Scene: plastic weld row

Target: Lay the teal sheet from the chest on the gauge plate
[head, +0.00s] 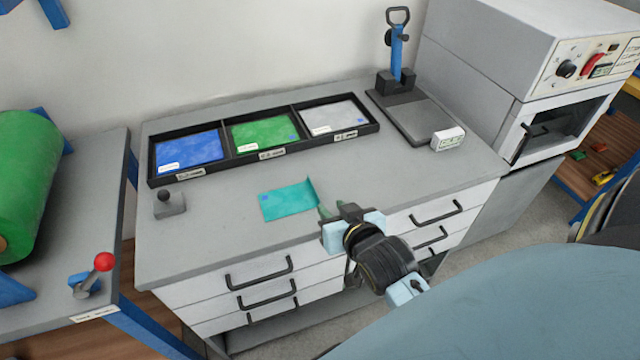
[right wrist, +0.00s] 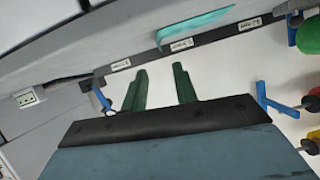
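The teal sheet (head: 287,202) lies on the grey top of the chest (head: 230,210), near its front edge, with its right edge bent up. It also shows in the right wrist view (right wrist: 198,24), beyond the fingertips. My right gripper (head: 326,211) is just right of the sheet's raised edge. Its two green fingers (right wrist: 162,82) are apart with nothing between them; they appear clear of the sheet. The gauge plate (head: 424,118) is a dark grey plate at the chest's back right, bare, below a blue-posted gauge stand. My left gripper is not in view.
A black tray (head: 264,154) at the back holds blue, green and light grey sheets in separate compartments. A white display box (head: 448,138) sits by the gauge plate. A small grey block (head: 169,204) stands at left. An oven-like cabinet (head: 540,90) stands at right.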

